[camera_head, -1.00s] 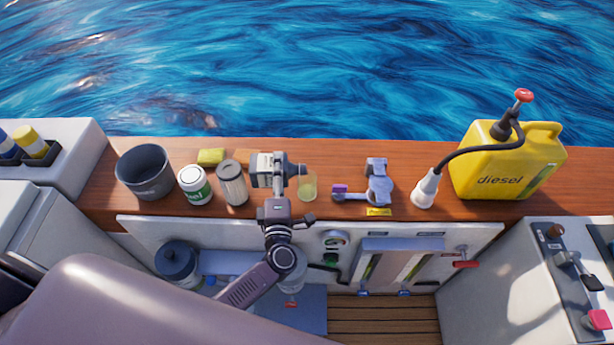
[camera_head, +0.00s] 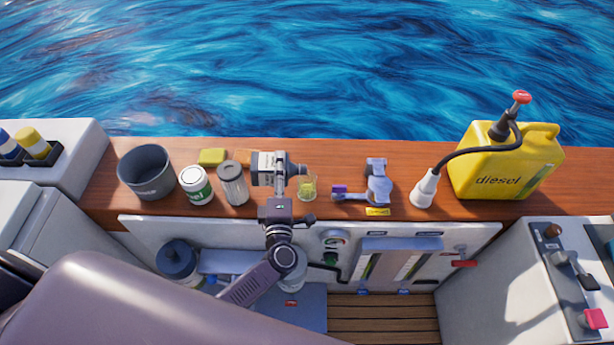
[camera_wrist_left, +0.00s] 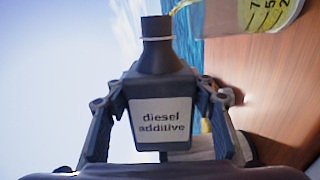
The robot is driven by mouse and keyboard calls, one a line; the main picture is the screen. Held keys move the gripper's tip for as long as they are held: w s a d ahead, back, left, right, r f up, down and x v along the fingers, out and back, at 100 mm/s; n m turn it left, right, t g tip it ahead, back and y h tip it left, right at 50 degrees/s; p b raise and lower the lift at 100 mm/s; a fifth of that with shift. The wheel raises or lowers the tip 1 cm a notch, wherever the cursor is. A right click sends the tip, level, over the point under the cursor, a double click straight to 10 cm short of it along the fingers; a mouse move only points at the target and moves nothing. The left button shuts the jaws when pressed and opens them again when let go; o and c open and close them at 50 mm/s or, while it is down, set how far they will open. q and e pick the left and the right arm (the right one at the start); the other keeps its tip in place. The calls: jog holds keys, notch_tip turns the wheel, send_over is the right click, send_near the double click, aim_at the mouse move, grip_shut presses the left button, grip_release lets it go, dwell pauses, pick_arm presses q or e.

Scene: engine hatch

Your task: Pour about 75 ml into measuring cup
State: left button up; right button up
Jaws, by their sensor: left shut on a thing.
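My left gripper (camera_head: 279,186) is shut on a dark bottle (camera_head: 265,163), labelled "diesel additive" in the left wrist view (camera_wrist_left: 160,122). In the head view the bottle is tipped on its side, its neck pointing right towards the measuring cup. The clear measuring cup (camera_head: 307,189) stands on the wooden ledge, just right of the bottle's mouth, with yellowish liquid in it. In the left wrist view the cup (camera_wrist_left: 262,14) is partly cut off at the top, with its yellow marks showing. A thin yellow stream runs between the bottle's mouth and the cup. The exact level cannot be read.
On the wooden ledge (camera_head: 430,160) stand a dark bucket (camera_head: 146,174), a white-green can (camera_head: 196,186), a grey cylinder (camera_head: 232,184) and a yellow sponge (camera_head: 212,157). To the right are a grey clamp-like device (camera_head: 377,184) and a yellow diesel can (camera_head: 505,165) with a hose.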

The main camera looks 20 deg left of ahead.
pick_arm(q)
jog(key=shift+r, duration=0.2)
dwell(0.3)
notch_tip(320, 180, down, 3)
jog(key=n+b, duration=0.2)
jog(key=b, duration=0.2)
jog(key=shift+a+b, duration=0.1)
jog(key=shift+b, duration=0.25)
jog(key=shift+r+n, duration=0.2)
jog(key=shift+n, duration=0.5)
jog(key=shift+r, duration=0.3)
jog(key=shift+s, duration=0.1)
jog(key=shift+n+b, duration=0.45)
jog(key=shift+n, duration=0.15)
jog(key=shift+r+n, duration=0.2)
jog(key=shift+n, duration=0.3)
